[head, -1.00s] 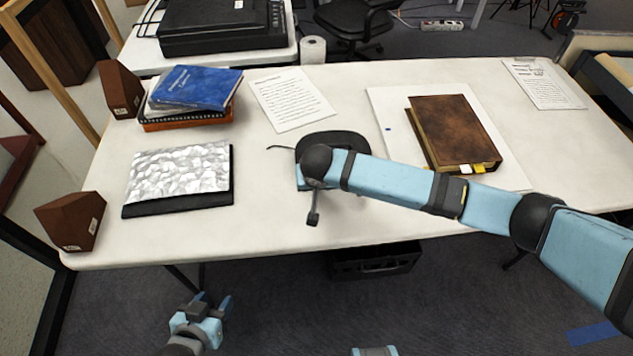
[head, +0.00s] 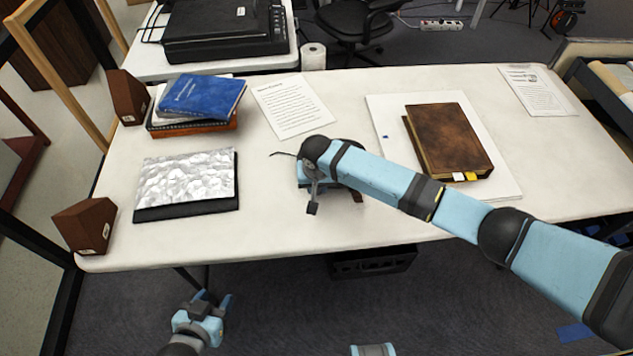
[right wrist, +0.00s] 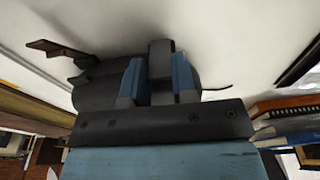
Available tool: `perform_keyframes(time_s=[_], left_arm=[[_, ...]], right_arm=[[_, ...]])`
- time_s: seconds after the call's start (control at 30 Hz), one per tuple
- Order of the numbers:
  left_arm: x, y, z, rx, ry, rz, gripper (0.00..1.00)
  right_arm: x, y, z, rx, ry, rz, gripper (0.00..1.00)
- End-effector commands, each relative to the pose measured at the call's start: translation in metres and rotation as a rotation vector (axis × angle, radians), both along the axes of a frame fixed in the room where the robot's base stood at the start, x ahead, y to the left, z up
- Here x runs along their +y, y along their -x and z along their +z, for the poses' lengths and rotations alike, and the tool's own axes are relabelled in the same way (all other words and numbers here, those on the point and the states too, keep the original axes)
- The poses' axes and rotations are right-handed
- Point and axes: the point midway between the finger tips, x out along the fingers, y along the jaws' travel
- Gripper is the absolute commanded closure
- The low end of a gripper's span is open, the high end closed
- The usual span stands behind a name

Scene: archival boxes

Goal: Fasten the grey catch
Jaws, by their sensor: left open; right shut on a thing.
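My right gripper (right wrist: 158,64) is shut on a dark grey block (right wrist: 161,47) that stands between its blue fingers. The block is against a rounded dark grey body (right wrist: 92,93) with a brown, flat piece (right wrist: 62,51) sticking out to the left. I cannot tell whether this block is the grey catch, or whether it is fastened. My left gripper (head: 213,304) is open and empty, low in front of the table.
On the white table (head: 270,215) are a crinkled silver-white sheet on a black folder (head: 190,178), stacked books (head: 200,95), a printed page (head: 292,105) and a brown book (head: 450,138). Brown angular blocks (head: 85,225) stand at the left edge. The front middle is clear.

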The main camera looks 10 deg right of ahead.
Motion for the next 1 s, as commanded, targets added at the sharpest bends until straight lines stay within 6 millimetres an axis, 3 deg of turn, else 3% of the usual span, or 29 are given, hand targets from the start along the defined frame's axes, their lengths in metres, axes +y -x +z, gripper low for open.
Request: perform_keyframes(time_s=[0.17,0.2,0.3,0.67,0.77,1.0], left_arm=[[0.0,0.0,0.0,-0.001,0.0,0.0,0.49],[0.0,0.0,0.001,-0.002,0.001,0.0,0.49],[0.0,-0.001,0.002,-0.004,0.002,-0.001,0.49],[-0.001,-0.002,0.005,-0.009,0.003,-0.001,0.49],[-0.001,-0.002,0.006,-0.008,0.003,-0.001,0.49],[0.0,-0.001,0.006,-0.004,0.002,-0.001,0.49]], right_arm=[[0.0,0.0,-0.001,0.0,-0.001,0.0,0.98],[0.0,0.001,-0.001,0.0,-0.001,0.0,0.66],[0.0,0.001,0.0,-0.001,-0.001,0.0,0.49],[0.001,0.001,0.007,-0.002,-0.003,0.0,0.49],[0.001,0.003,0.021,-0.003,-0.004,0.002,0.49],[0.002,0.011,0.075,-0.004,-0.005,0.002,0.49]])
